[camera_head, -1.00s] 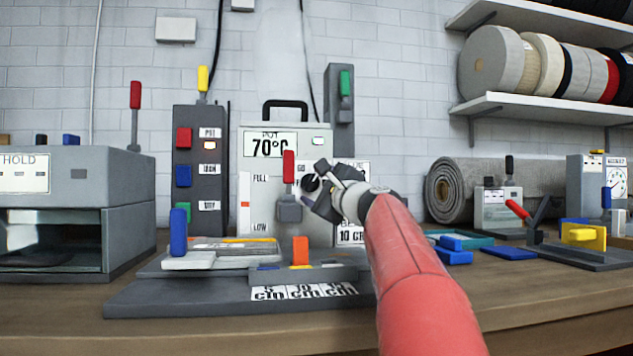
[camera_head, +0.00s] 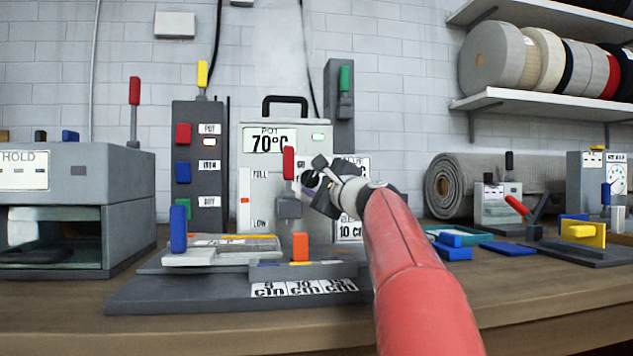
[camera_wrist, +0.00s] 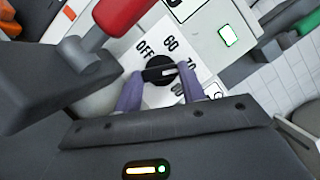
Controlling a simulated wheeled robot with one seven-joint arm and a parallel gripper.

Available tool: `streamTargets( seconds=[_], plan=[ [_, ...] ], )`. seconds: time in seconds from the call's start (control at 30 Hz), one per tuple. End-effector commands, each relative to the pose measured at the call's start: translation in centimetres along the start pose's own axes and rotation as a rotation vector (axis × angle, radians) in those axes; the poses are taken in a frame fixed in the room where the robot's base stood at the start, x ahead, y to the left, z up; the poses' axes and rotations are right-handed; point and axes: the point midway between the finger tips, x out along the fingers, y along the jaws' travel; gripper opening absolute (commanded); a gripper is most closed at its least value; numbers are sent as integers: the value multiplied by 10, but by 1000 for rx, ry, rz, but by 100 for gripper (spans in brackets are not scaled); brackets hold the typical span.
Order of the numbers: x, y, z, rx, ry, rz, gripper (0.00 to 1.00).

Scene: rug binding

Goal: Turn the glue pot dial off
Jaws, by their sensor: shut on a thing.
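The glue pot (camera_head: 262,172) is a pale grey box with a black handle on top, standing at the back middle of the bench. Its display reads 70°C. The black dial (camera_wrist: 158,69) is on the pot's front, on a white plate marked OFF, 60, 70 and a partly hidden number. The dial's white mark points to the right, near the 70. My gripper (camera_wrist: 156,82) is shut on the dial, one finger on each side. In the head view my gripper (camera_head: 312,182) covers most of the dial.
A red-handled lever (camera_head: 288,165) stands just left of my gripper. A grey jig with an orange block (camera_head: 300,247) lies in front of the pot. A switch post (camera_head: 198,155) stands left. A rolled rug (camera_head: 490,185) lies to the right.

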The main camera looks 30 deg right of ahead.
Motion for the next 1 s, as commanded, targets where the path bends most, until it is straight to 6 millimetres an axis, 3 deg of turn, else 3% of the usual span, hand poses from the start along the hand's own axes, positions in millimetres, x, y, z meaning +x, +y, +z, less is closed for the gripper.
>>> streamTargets(
  seconds=[0.27, 1.0],
  plan=[
    [1, -4, 1, -153, -1, 66, 17],
    [2, -9, 5, -796, -3, 334, 17]
  ],
)
